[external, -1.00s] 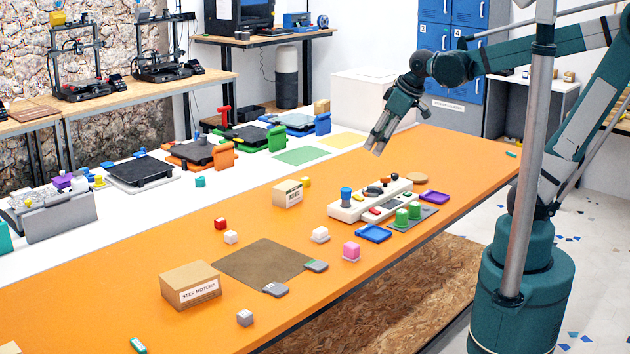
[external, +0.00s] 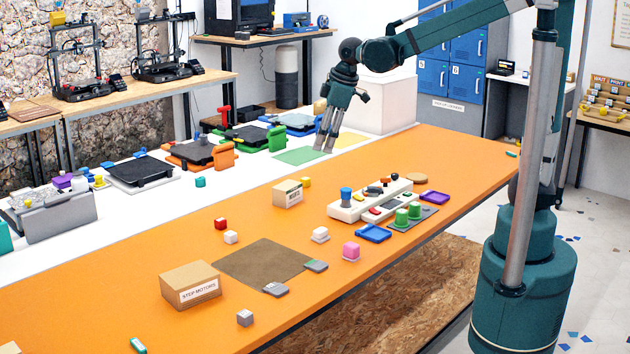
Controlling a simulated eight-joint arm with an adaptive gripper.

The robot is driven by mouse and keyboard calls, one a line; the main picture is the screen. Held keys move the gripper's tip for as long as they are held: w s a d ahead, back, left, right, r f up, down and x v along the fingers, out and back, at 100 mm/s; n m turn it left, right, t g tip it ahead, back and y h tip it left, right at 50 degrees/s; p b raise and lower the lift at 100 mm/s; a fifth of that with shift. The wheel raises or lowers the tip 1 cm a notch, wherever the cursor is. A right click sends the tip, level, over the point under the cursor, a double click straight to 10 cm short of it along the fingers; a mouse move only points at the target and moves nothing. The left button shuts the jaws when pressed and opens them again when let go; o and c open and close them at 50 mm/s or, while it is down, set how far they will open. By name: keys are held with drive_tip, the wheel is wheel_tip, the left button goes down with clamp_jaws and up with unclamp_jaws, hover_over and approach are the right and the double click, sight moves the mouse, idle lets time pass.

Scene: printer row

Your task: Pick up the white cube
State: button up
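I cannot tell which one the task means. My gripper (external: 324,146) is in the air with its fingers pointing down, seen in front of the green and yellow patches at the far side. It is well away from both white blocks. Its two fingers show a gap between them, with nothing visible in it.
A small carton (external: 287,193) and a cream tray with parts (external: 349,212) stand nearest the gripper's side.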

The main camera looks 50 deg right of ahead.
drive_tip(key=w+a+f+n+g+p, duration=0.25)
drive_tip(key=w+a+f+n, duration=0.35)
drive_tip(key=w+a, duration=0.55)
drive_tip(key=n+p, duration=0.3)
approach(231, 233)
drive_tip(key=shift+w+d+f+g+h, duration=0.15)
drive_tip(key=shift+w+d+g+h, duration=0.05)
drive_tip(key=shift+g+h, duration=0.2)
drive_tip(key=shift+a+f+n, duration=0.3)
drive_tip(key=shift+a+f, duration=0.1)
drive_tip(key=shift+f, duration=0.1)
drive_tip(key=shift+w+f, duration=0.1)
drive_tip(key=shift+f, duration=1.2)
drive_tip(key=shift+w+a+f, duration=0.1)
drive_tip(key=shift+f, duration=1.2)
drive_tip(key=shift+w+f, duration=0.1)
drive_tip(key=shift+f, duration=1.2)
